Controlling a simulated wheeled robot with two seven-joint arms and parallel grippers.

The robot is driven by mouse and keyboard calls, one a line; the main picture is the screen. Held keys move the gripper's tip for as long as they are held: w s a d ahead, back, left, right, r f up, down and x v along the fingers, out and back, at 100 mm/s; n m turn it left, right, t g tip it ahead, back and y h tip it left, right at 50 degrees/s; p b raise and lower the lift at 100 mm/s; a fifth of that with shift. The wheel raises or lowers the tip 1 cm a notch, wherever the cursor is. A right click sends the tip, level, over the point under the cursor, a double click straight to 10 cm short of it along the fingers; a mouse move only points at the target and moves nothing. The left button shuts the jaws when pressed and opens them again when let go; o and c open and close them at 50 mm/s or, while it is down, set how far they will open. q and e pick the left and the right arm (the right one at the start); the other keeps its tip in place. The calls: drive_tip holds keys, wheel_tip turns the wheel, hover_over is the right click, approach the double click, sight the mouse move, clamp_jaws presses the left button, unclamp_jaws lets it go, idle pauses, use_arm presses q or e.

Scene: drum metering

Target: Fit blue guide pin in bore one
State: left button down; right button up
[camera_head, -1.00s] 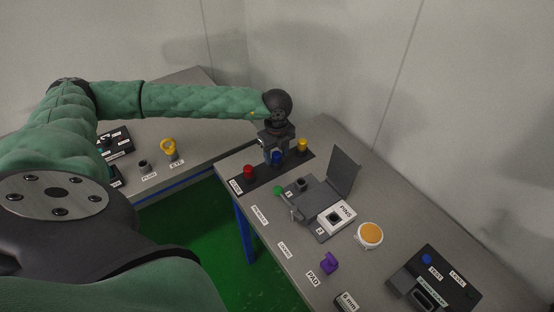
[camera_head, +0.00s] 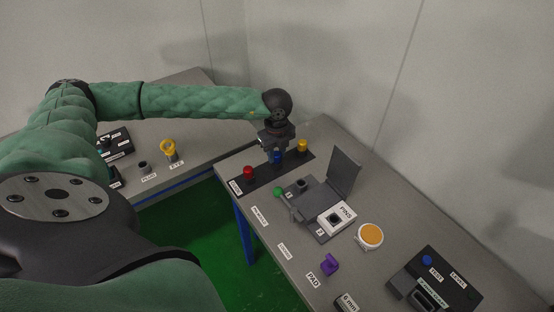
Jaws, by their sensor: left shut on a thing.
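My left gripper (camera_head: 274,158) points down at the dark strip (camera_head: 262,180) at the back of the right-hand table. It is shut on the blue guide pin (camera_head: 277,158), which stands between a red pin (camera_head: 248,172) and a yellow pin (camera_head: 302,146). The fingers partly hide the blue pin, and I cannot tell whether it is still seated in the strip. Bore one (camera_head: 301,184) is a dark round socket beside the "1" label on the grey fixture (camera_head: 318,197), just in front of the strip. My right gripper is not in view.
The fixture's grey lid (camera_head: 344,171) stands open. A white "PINS" block (camera_head: 337,218), green knob (camera_head: 278,192), orange-topped round button (camera_head: 370,235), purple piece (camera_head: 329,264) and black box (camera_head: 434,279) share the table. A second table (camera_head: 200,135) is behind left.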

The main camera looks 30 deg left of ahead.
sight(276, 153)
use_arm(q)
drive_tip(key=shift+r+p, duration=0.45)
drive_tip(key=shift+r, duration=2.35)
drive_tip(key=shift+r+p, duration=0.3)
drive_tip(key=shift+r, duration=1.65)
